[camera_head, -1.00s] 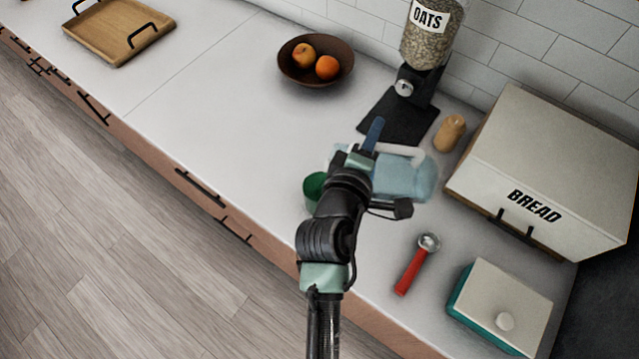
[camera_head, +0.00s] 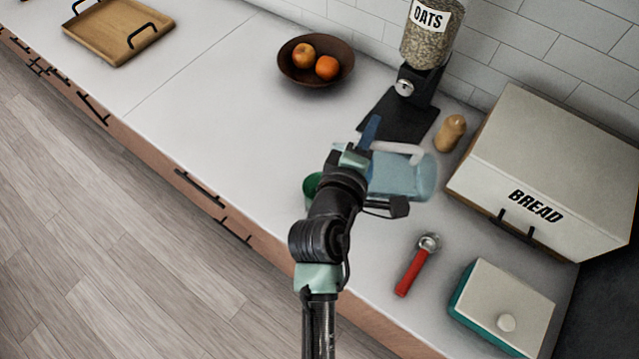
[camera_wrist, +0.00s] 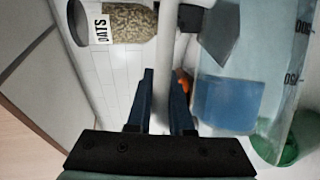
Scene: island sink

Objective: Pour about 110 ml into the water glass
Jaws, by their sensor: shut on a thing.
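A clear bluish jug (camera_head: 412,178) with a pale handle (camera_head: 400,150) is held above the counter, and looks tilted. My gripper (camera_head: 368,135) is shut on the handle, which runs between the fingers in the wrist view (camera_wrist: 163,100). A green glass (camera_head: 312,186) stands left of the jug, mostly hidden by my arm; green also shows in the wrist view (camera_wrist: 288,152), by the jug's lower end. I cannot see a stream or the level in the glass.
An oats dispenser (camera_head: 428,40), a peppermill-like tan shaker (camera_head: 451,132) and a bread box (camera_head: 545,175) stand behind and right. A red-handled scoop (camera_head: 415,268) and a lidded butter dish (camera_head: 505,305) lie at front right. A fruit bowl (camera_head: 293,73) and tray (camera_head: 105,38) are left; counter between is clear.

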